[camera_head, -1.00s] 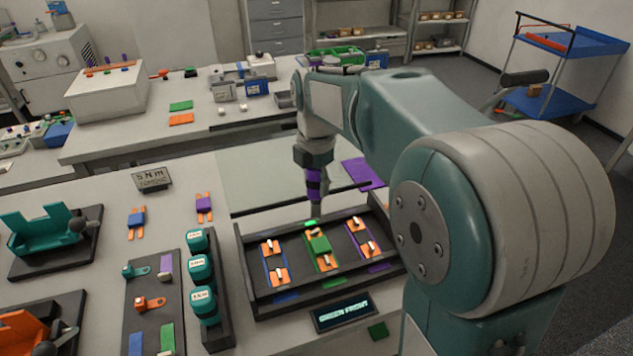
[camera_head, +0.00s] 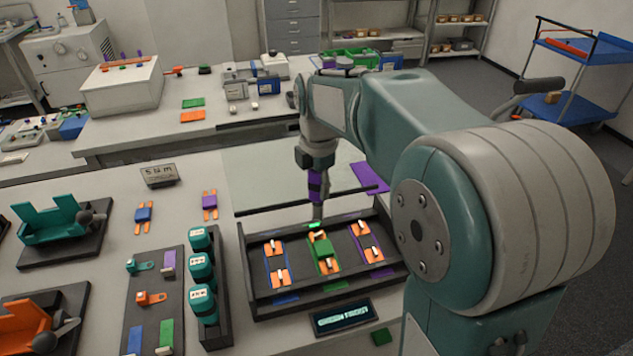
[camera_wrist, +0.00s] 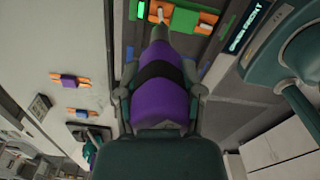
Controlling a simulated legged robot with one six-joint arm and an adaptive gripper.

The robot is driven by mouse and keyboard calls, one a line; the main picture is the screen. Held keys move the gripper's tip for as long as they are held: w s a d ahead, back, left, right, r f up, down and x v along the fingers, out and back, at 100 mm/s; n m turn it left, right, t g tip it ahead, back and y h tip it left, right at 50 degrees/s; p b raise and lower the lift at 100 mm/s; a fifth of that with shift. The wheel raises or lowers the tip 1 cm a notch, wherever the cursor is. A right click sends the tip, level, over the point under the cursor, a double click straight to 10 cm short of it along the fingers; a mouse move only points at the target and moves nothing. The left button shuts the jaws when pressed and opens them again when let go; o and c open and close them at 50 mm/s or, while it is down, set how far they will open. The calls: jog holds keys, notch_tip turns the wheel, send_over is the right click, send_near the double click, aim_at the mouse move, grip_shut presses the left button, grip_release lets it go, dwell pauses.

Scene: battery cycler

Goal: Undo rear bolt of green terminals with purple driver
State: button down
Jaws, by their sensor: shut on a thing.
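My gripper (camera_head: 316,166) points down over the rear of the black tray and is shut on the purple driver (camera_head: 315,186). In the wrist view, its two fingers close on both sides of the purple handle (camera_wrist: 160,100), which has a black band. The driver's grey tip reaches down to the rear end of the green terminals (camera_head: 322,250), the middle strip of three. A green block sits on this strip, with an orange terminal and pale bolt at the front (camera_head: 326,265). The driver hides the rear bolt in part; I cannot tell whether the tip touches it.
The black tray (camera_head: 255,300) also holds a blue strip (camera_head: 276,265) and a purple strip (camera_head: 366,243). A display (camera_head: 343,317) stands in front. Teal cylinders (camera_head: 203,273) stand in a rack at left. A small green light (camera_head: 314,225) glows at the tray's rear.

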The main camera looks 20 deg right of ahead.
aim_at(319, 206)
jog(key=m, duration=0.3)
jog(key=shift+d+f, duration=0.15)
jog(key=shift+f, duration=0.1)
jog(key=m, duration=0.4)
jog(key=shift+a+f+m, duration=0.2)
jog(key=shift+f+m, duration=0.1)
jog(key=shift+m, duration=0.1)
jog(key=shift+f+m, duration=0.25)
jog(key=shift+m, duration=0.15)
jog(key=shift+d+f, duration=0.1)
jog(key=shift+f, duration=1.1)
jog(key=shift+s+f, duration=0.1)
jog(key=shift+f, duration=0.2)
jog(key=shift+f, duration=0.35)
jog(key=shift+f, duration=0.3)
